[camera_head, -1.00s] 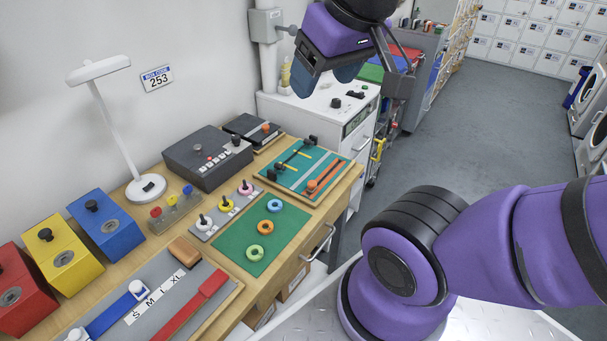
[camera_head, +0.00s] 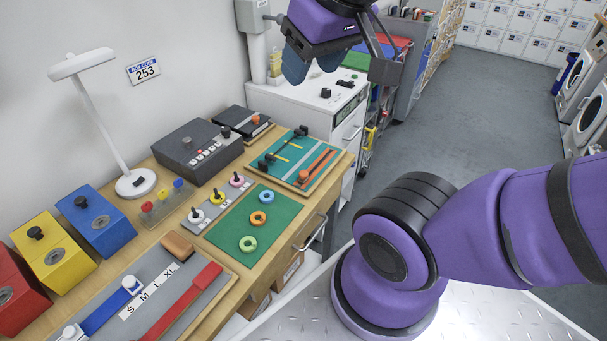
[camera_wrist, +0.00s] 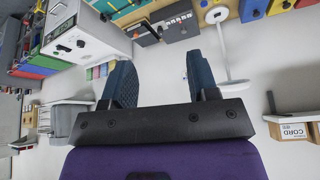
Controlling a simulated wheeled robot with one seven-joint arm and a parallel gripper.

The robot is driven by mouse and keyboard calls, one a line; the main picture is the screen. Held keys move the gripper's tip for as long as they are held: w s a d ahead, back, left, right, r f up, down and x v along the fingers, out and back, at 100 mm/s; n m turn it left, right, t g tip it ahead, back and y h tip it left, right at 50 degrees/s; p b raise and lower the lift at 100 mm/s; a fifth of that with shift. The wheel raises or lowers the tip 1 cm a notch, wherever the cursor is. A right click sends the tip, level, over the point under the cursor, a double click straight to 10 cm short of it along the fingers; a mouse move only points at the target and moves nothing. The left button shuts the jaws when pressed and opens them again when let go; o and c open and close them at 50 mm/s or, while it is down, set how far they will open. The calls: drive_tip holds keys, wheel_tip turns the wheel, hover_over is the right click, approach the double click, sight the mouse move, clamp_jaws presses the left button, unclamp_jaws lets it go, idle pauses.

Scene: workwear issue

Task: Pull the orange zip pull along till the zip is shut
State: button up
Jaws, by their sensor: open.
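The orange zip pull (camera_head: 303,176) sits at the near end of an orange-edged strip on the teal board (camera_head: 285,178), which lies at the far right of the wooden bench. The strip runs from the pull toward the board's far edge. My gripper (camera_head: 311,66) is open and empty, in the air above and beyond the board, in front of the white cabinet. It does not touch the board. In the wrist view my gripper's two blue-grey fingers (camera_wrist: 162,84) are apart with nothing between them. Part of a board shows at that view's top edge, but I cannot make out the pull there.
A dark control box (camera_head: 197,152), a white lamp (camera_head: 98,115) and a green mat with rings (camera_head: 275,212) are nearby. The white cabinet (camera_head: 297,100) stands behind the bench.

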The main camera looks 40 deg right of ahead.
drive_tip(key=w+d+f+m+g+y, duration=0.1)
drive_tip(key=w+d+f+m+g, duration=0.2)
drive_tip(key=w, duration=0.5)
drive_tip(key=m+g+y, duration=0.2)
drive_tip(key=m+g, duration=0.1)
drive_tip(key=m, duration=0.2)
hover_over(304, 172)
drive_tip(key=w+a, duration=0.2)
wheel_tip(304, 172, down, 16)
drive_tip(key=d+f+m+g, duration=0.2)
drive_tip(key=d+f, duration=0.3)
drive_tip(key=f, duration=0.6)
drive_tip(key=x, duration=1)
drive_tip(key=shift+w+a, duration=0.1)
drive_tip(key=shift+w, duration=0.2)
drive_tip(key=shift+c, duration=0.2)
clamp_jaws()
